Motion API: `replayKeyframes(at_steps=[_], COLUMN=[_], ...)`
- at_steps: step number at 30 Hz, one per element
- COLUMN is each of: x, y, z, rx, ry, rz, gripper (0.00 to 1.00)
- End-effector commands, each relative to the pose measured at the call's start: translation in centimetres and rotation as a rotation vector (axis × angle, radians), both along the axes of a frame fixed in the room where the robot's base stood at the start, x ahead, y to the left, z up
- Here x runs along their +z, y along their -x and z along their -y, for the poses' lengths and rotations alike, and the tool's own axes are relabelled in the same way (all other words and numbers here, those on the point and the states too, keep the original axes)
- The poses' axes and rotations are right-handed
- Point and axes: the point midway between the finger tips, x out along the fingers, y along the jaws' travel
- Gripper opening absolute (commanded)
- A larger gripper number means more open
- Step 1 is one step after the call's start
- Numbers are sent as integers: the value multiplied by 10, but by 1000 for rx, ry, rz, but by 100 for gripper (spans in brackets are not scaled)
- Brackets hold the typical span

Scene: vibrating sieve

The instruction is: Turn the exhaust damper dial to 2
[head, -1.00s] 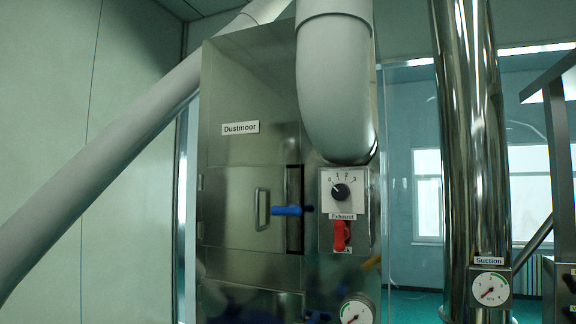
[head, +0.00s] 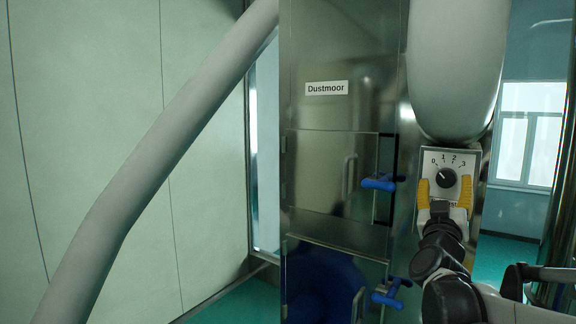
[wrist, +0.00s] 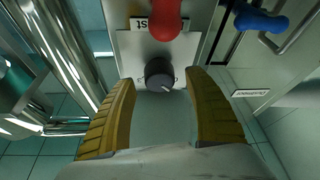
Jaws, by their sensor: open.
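The exhaust damper dial (head: 445,177) is a round black knob on a light plate marked 0 to 3. Its white pointer is toward the upper left, at about 0. My gripper (head: 444,184) is open, with one yellow finger on each side of the dial. In the wrist view, where the panel appears upside down, the dial (wrist: 159,75) lies between the fingertips (wrist: 161,78), with a gap on both sides. The fingers are not closed on it. My gripper hides most of the Exhaust label in the head view.
A red handle (wrist: 165,20) sits close to the dial, by the label in the wrist view. Blue handles (head: 379,183) are on the cabinet door (head: 330,165) to the left. A thick grey pipe (head: 458,70) hangs just above the dial plate.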

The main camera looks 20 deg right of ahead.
Motion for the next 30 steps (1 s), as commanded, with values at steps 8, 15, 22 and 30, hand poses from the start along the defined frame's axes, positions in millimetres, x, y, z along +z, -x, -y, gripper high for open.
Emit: replayKeyframes(at_steps=[8,15,22,30], x=[12,12,12,12], y=[-20,-21,-21,-21], z=[19,20,20,20], rx=[1,1,1,1], ry=[-1,-1,-1,-2], rz=[-1,0,0,2], gripper=[62,62,9,8])
